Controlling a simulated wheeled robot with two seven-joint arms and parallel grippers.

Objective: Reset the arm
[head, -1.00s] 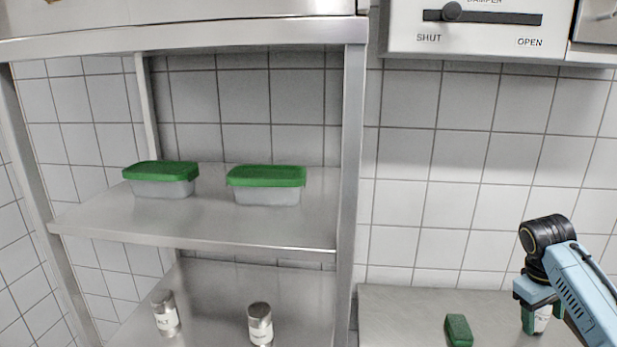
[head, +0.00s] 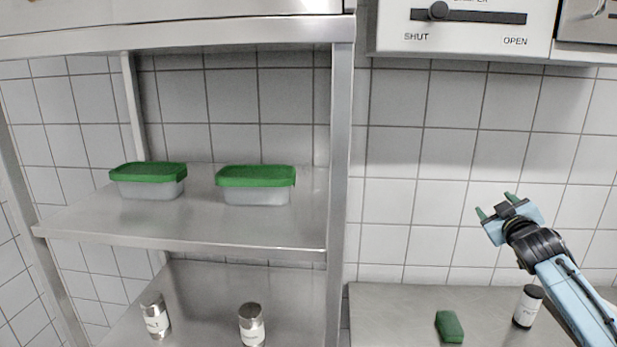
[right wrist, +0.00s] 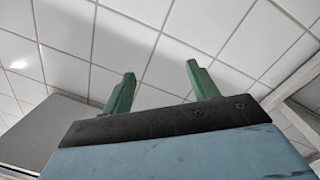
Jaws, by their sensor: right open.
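My right gripper (head: 497,206) is raised in front of the tiled wall at the right, above the steel counter. Its two green fingers point up and stand apart, with nothing between them. In the right wrist view the open fingers (right wrist: 160,88) show against white panels with dark seams. My right arm comes in from the lower right corner. My left gripper does not show.
A white bottle with a black cap (head: 527,308) and a green block (head: 449,326) rest on the counter (head: 390,305). Two green-lidded containers (head: 148,182) (head: 256,186) sit on the upper shelf (head: 200,225). Two shakers (head: 155,315) (head: 251,325) stand below. A damper panel (head: 465,35) hangs above.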

